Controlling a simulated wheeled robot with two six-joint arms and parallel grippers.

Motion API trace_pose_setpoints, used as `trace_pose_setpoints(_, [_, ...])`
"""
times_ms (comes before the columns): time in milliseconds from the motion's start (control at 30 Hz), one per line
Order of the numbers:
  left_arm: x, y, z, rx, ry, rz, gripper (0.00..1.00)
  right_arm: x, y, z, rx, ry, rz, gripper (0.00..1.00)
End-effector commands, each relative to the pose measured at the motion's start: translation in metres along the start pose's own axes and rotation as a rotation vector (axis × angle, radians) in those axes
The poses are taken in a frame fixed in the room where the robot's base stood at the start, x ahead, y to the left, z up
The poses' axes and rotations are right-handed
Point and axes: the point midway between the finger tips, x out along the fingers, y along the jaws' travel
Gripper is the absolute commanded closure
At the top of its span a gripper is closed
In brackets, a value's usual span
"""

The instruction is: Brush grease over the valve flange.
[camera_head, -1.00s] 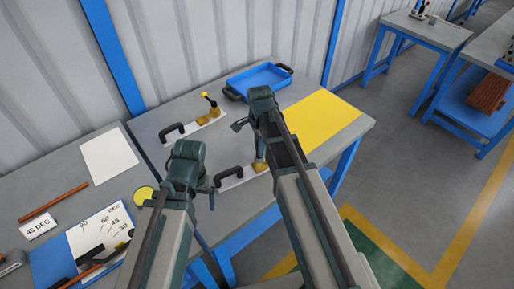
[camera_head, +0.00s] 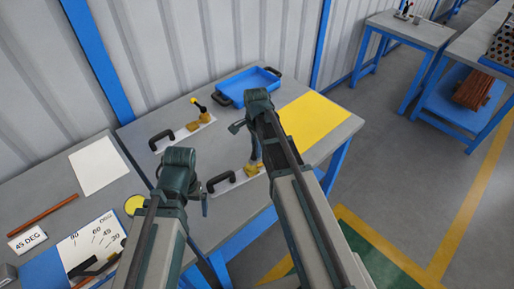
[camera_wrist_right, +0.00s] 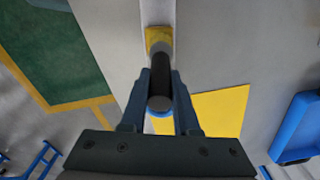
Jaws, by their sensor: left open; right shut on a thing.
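A white plate (camera_head: 238,181) with a black grip handle and a brass fitting (camera_head: 254,170) lies near the table's front edge. A similar white plate (camera_head: 180,136) behind it has a brass valve (camera_head: 203,117) and a yellow-tipped black lever. My right gripper (camera_wrist_right: 160,100) is shut on a dark round handle (camera_wrist_right: 160,78). Its far end meets a yellow-brass block (camera_wrist_right: 158,40) over the front plate; I cannot tell whether they are joined. My left gripper (camera_head: 205,203) is open and empty, left of the front plate. A yellow disc (camera_head: 134,205), possibly grease, lies further left.
A blue tray (camera_head: 248,86) stands at the back of the table. A yellow mat (camera_head: 312,122) covers the right end. On the left lie a white sheet (camera_head: 99,165), a brown rod (camera_head: 42,215), a "45 DEG" card (camera_head: 27,239) and an angle chart (camera_head: 90,240).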

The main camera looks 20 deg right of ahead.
Motion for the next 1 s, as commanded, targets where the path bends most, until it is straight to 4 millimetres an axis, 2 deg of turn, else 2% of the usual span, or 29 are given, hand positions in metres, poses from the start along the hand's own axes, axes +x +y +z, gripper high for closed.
trace_pose_setpoints(233, [0.001,0.0,0.0,0.0,0.0,0.0,0.0,0.001,0.003,0.022,-0.003,-0.003,0.001,1.0])
trace_pose_setpoints(567, [0.001,0.0,0.0,0.0,0.0,0.0,0.0,0.001,0.004,0.028,-0.001,-0.005,0.001,1.0])
trace_pose_setpoints(1000, [0.002,0.0,0.0,0.0,0.0,0.0,0.0,0.002,0.008,0.057,-0.002,-0.005,0.001,1.0])
